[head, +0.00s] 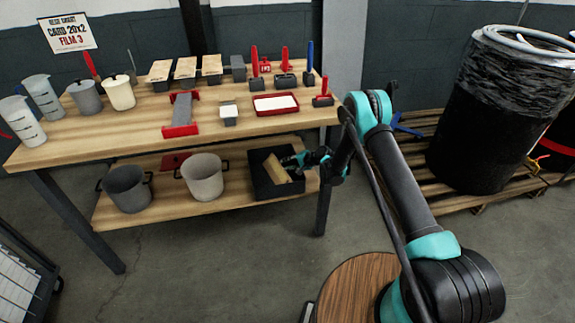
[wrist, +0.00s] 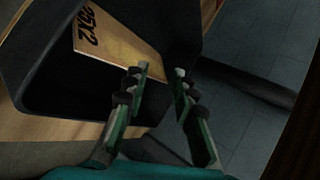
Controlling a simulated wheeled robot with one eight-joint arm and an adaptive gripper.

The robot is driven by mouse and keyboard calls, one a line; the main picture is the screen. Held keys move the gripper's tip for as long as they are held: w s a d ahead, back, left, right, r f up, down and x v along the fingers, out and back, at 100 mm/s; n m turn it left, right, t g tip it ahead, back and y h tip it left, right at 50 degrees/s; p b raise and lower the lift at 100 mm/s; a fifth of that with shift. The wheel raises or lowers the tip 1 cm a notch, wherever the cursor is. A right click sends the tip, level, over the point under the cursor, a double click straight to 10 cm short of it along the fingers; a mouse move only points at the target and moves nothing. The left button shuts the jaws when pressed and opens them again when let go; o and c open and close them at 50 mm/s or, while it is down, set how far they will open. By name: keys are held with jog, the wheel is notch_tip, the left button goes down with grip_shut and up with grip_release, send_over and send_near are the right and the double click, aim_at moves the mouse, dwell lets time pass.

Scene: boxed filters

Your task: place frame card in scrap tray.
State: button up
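The frame card (head: 276,168) is a flat tan piece inside the black scrap tray (head: 258,186) on the lower shelf. It looks tilted, one end raised toward the tray's rim. In the wrist view the card (wrist: 122,42) shows black print reading like "25X2", within the dark tray (wrist: 40,98). My gripper (head: 292,161) reaches in at the tray's right side.
A dark pot (head: 127,190) and a grey pot (head: 204,178) stand left of the tray on the lower shelf. The worktop (head: 135,130) above holds beakers, boxed cards, and red and blue tools. A table leg (head: 323,208) stands close right of the tray.

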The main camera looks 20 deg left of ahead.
jog(key=v, duration=1.2)
jog(key=shift+r, duration=0.2)
jog(key=s+d+r+n+t+h, duration=0.15)
jog(key=s+d+r, duration=0.25)
jog(key=d+r, duration=0.65)
jog(key=s+d+r+n+h, duration=0.1)
jog(key=s+d+r+h, duration=0.25)
jog(key=d+r, duration=0.7)
jog(key=s+d+r+h, duration=0.1)
jog(key=s+d+h, duration=0.1)
jog(key=s+d, duration=0.8)
jog(key=s+d+n+h, duration=0.1)
jog(key=s+d+h, duration=0.2)
jog(key=s+d, duration=0.8)
jog(key=s, duration=0.6)
jog(key=shift+s+r, duration=0.3)
jog(key=shift+r, duration=0.05)
jog(key=shift+d+n+g, duration=0.15)
jog(key=shift+n+g, duration=0.1)
